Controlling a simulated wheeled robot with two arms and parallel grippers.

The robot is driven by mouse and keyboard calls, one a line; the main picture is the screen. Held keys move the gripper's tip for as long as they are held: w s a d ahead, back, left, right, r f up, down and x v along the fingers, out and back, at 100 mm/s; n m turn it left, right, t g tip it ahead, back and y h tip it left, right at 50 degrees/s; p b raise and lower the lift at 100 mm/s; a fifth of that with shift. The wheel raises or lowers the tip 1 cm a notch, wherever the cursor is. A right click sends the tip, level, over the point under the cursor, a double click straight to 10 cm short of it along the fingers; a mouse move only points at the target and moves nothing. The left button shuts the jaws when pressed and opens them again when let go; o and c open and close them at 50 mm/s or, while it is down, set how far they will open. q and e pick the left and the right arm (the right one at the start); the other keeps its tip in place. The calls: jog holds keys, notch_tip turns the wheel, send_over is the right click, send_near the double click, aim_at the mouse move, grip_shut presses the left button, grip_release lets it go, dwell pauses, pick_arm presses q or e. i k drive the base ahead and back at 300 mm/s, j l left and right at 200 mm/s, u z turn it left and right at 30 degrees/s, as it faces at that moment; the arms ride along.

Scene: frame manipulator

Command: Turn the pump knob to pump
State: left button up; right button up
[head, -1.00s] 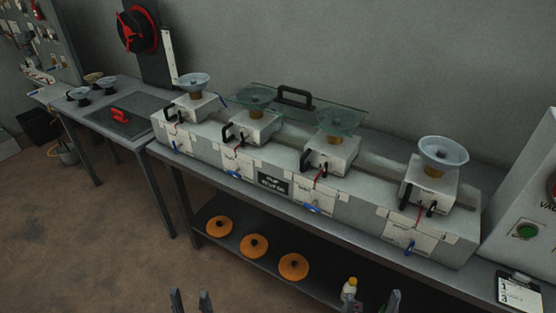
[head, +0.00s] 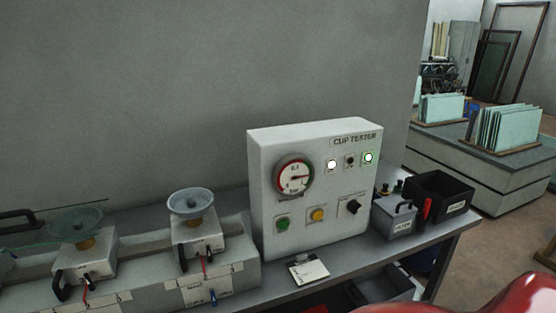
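A white box labelled "CUP TESTER" (head: 258,190) stands on the bench. A black rotary knob (head: 353,206) sits at the right of its front's lower row; its label is too small to read, so I cannot tell whether it is the pump knob or where it is set. A round gauge (head: 294,178), a green button (head: 282,224) and a yellow button (head: 317,214) share the front. Above the knob are a lit white lamp (head: 331,164), a dark lamp (head: 349,160) and a lit green-ringed lamp (head: 368,157). Neither gripper is in view.
Suction-cup units (head: 195,240) stand left of the tester. A tag card (head: 308,269) lies in front of it. A small grey box with a handle (head: 394,217) and a black bin (head: 440,193) stand right. A glossy red surface (head: 500,297) fills the bottom right corner.

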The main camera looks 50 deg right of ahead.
aim_at(353, 206)
jog(key=z, duration=1.7)
